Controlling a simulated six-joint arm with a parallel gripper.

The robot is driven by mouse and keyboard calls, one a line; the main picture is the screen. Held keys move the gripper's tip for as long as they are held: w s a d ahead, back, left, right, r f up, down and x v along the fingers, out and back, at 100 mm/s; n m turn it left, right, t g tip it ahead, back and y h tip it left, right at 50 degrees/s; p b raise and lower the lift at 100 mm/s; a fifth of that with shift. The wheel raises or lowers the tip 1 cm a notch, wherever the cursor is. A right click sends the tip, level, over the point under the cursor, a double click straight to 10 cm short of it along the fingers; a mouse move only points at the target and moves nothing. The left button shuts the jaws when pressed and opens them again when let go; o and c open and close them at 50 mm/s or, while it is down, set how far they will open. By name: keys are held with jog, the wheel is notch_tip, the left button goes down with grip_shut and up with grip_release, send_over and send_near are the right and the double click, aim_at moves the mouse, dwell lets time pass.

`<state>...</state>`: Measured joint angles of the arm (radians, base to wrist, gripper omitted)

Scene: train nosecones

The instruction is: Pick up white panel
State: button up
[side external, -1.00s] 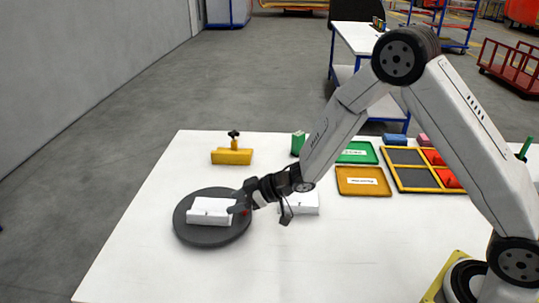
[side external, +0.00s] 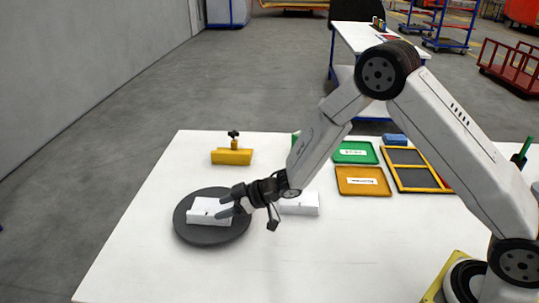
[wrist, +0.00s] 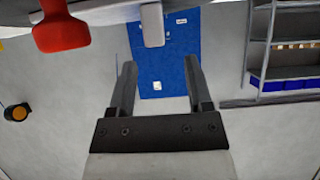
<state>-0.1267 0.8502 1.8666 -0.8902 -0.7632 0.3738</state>
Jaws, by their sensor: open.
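A white block-like panel (side external: 204,212) lies on a dark round turntable (side external: 190,238) at the left of the table in the side view. A second white block (side external: 302,205) lies on the table to its right, partly hidden by my wrist. My gripper (side external: 222,203) is at the right end of the panel on the turntable, with its two fingers apart. Whether they touch the panel I cannot tell. In the wrist view my gripper (wrist: 155,85) is open, with nothing visibly held. A red part (wrist: 62,32) and a pale piece (wrist: 152,25) show at the top there.
A yellow block with a black knob (side external: 231,156) stands behind the turntable. Green (side external: 355,152) and orange (side external: 362,181) trays and a yellow-framed grey tray (side external: 405,158) lie to the right, near my arm. The table's front left is clear.

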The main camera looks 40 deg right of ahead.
aim_at(207, 213)
jog(key=shift+x, duration=2.5)
grip_shut()
